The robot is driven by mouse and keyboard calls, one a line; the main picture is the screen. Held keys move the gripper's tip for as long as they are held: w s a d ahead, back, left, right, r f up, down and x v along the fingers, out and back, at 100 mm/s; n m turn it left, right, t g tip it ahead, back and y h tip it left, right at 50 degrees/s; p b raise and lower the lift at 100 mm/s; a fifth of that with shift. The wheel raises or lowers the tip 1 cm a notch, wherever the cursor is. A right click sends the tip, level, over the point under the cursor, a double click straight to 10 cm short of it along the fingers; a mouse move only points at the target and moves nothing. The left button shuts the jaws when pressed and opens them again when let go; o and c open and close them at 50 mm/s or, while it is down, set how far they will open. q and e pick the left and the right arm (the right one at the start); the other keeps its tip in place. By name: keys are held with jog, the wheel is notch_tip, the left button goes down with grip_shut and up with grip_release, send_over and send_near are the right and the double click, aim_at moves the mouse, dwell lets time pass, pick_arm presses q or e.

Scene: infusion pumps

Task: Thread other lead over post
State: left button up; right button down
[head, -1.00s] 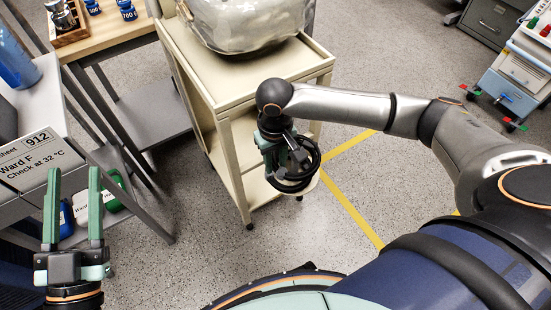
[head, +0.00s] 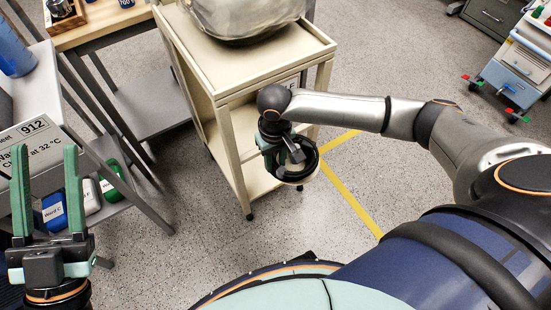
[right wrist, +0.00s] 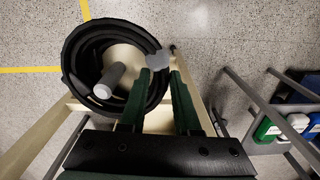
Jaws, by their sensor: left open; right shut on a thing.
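My right gripper (head: 280,146) hangs in front of the cream cart's right front side and is shut on a black coiled lead (head: 309,164). In the right wrist view, the coil (right wrist: 75,70) lies left of the fingertips (right wrist: 158,75), and a small grey piece (right wrist: 156,56) shows at them. A grey post with a pale round end (right wrist: 108,85) shows inside the coil's opening in that view. I cannot tell whether it passes through the coil. The post is not clear in the head view. My left gripper (head: 45,152) is open and empty at the far left.
The cream cart (head: 232,88) carries a large clear-wrapped item (head: 245,18). A blue-grey cart (head: 515,75) stands far right. Speckled floor (head: 200,265) is open between.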

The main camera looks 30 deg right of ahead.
jog(key=c, duration=0.5)
grip_release()
jog(key=shift+c, duration=0.2)
jog(key=shift+r, duration=0.15)
pick_arm(q)
jog(key=w+a+f+n+g+y+p, duration=0.1)
jog(key=w+f+n+g+y+p, duration=0.35)
jog(key=f, duration=0.85)
pick_arm(e)
notch_tip(320, 180, up, 6)
jog(key=shift+f+b, duration=0.1)
jog(key=shift+b, duration=0.8)
pick_arm(q)
jog(key=s+f+n+g+y+p, duration=0.1)
jog(key=s+f+g+y, duration=0.1)
jog(key=f, duration=0.5)
jog(key=s+f+n+g+y+p, duration=0.1)
jog(key=s+f+g+y, duration=0.1)
jog(key=f, duration=0.5)
jog(key=shift+a+g, duration=0.3)
jog(key=shift+g, duration=0.55)
pick_arm(e)
notch_tip(320, 180, up, 6)
jog(key=shift+r, duration=0.2)
pick_arm(q)
jog(key=shift+f+n, duration=0.1)
jog(key=shift+n, duration=0.15)
